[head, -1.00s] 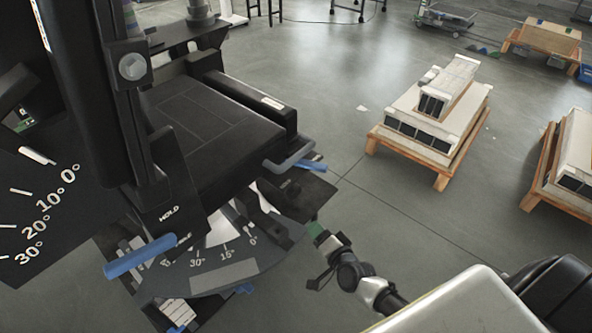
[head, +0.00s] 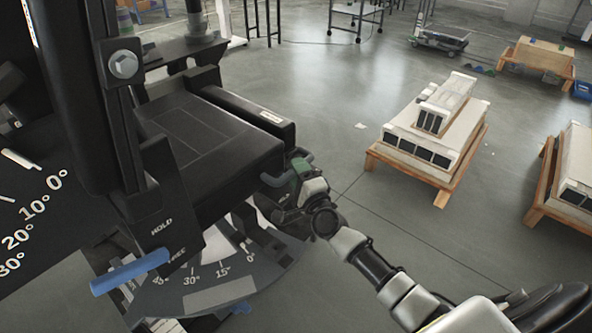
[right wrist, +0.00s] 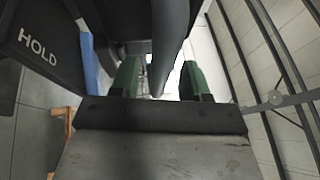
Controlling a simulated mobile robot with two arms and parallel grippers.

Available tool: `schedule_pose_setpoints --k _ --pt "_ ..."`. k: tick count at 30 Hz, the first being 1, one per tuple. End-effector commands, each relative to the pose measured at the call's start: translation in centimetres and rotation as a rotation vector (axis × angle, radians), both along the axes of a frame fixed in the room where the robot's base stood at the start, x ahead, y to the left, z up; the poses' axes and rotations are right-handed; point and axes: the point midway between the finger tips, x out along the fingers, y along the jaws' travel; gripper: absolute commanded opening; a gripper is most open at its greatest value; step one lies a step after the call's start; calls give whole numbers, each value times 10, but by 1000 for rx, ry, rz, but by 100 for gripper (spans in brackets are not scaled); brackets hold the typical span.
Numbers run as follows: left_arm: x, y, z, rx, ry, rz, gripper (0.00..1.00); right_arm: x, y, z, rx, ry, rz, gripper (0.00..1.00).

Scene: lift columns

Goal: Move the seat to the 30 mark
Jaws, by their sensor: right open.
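The black seat (head: 215,140) lies roughly flat beside the dark upright column. Below it is a grey dial plate (head: 195,292) marked 45°, 30°, 15° and 0°; I cannot make out clearly where a pointer stands on it. A grey-blue handle bar (head: 272,179) sticks out at the seat's near right corner. My right gripper (head: 296,182) is at this bar. In the right wrist view its green fingers (right wrist: 159,82) are apart, with the grey bar (right wrist: 170,40) between them. My left gripper is not in view.
A blue lever (head: 130,272) sits by a black plate marked HOLD (head: 160,228). A larger angle scale (head: 35,205) stands at the left edge. Pallets with boxes (head: 430,150) stand on the floor at right.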

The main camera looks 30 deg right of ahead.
Motion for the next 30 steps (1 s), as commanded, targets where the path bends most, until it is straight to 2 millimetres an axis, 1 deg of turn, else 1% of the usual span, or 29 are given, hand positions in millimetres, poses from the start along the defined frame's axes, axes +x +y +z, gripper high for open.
schedule_pose_setpoints --k 1,4,12,14,21,22,30 --pt "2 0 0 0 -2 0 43 5 0 0 0 0 0 46" --pt "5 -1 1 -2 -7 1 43 9 1 1 -1 1 1 46" --pt "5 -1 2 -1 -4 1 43 10 1 1 0 1 1 46" --pt "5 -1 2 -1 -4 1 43 10 1 1 0 1 1 38" --pt "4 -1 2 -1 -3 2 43 10 1 1 0 1 1 2" --pt "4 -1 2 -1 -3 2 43 10 1 1 0 1 1 0" --pt "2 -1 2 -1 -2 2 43 10 1 1 0 2 -1 0"
